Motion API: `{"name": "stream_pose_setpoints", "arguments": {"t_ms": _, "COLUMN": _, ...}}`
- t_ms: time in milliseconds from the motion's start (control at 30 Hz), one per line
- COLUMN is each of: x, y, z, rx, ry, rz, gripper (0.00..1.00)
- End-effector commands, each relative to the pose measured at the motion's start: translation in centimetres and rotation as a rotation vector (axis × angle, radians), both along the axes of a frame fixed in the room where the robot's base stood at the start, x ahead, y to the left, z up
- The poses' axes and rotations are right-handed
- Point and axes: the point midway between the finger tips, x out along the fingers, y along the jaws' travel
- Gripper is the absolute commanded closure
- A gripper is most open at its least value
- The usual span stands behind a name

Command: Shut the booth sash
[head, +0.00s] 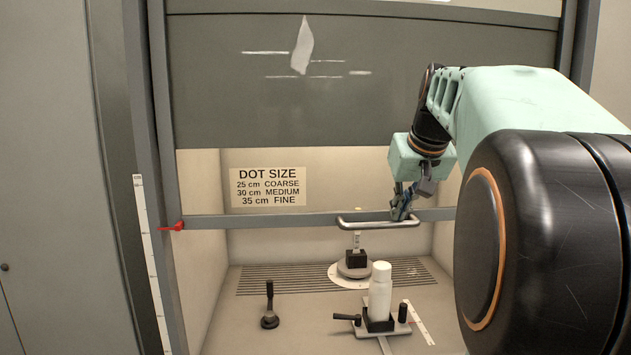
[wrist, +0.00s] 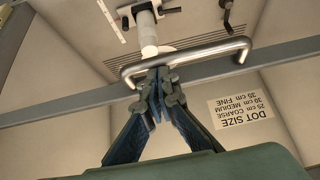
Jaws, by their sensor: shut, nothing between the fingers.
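The booth sash shows as a grey bottom rail (head: 270,220) across the booth opening at mid height, with open space below it. A metal bar handle (head: 352,224) is fixed on the rail, and the handle also shows in the wrist view (wrist: 205,53). My gripper (head: 401,214) is at the right part of the handle in the head view. In the wrist view my gripper (wrist: 158,74) has its fingertips together against or just in front of the handle bar, empty. I cannot tell whether they touch it.
A red pointer (head: 172,226) sits level with the rail by a white scale strip (head: 150,262). Inside the booth are a white bottle (head: 380,287) on a clamp stand, a small black lever (head: 269,308) and a round mount (head: 354,268). A dot size sign (head: 268,187) is on the back wall.

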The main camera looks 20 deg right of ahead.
Motion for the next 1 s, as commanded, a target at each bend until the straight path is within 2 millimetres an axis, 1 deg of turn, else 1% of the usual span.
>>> {"name": "stream_pose_setpoints", "arguments": {"t_ms": 33, "x": -0.1, "y": 0.1, "z": -3.1, "rx": 0.007, "ry": 0.018, "rz": 0.000, "gripper": 1.00}}
{"name": "stream_pose_setpoints", "arguments": {"t_ms": 100, "x": 0.1, "y": 0.0, "z": -5.2, "rx": 0.006, "ry": 0.019, "rz": 0.000, "gripper": 1.00}}
{"name": "stream_pose_setpoints", "arguments": {"t_ms": 667, "x": 0.0, "y": 0.0, "z": -21.3, "rx": 0.007, "ry": 0.020, "rz": -0.001, "gripper": 1.00}}
{"name": "stream_pose_setpoints", "arguments": {"t_ms": 1000, "x": 0.0, "y": 0.0, "z": -31.2, "rx": 0.008, "ry": 0.021, "rz": -0.002, "gripper": 1.00}}
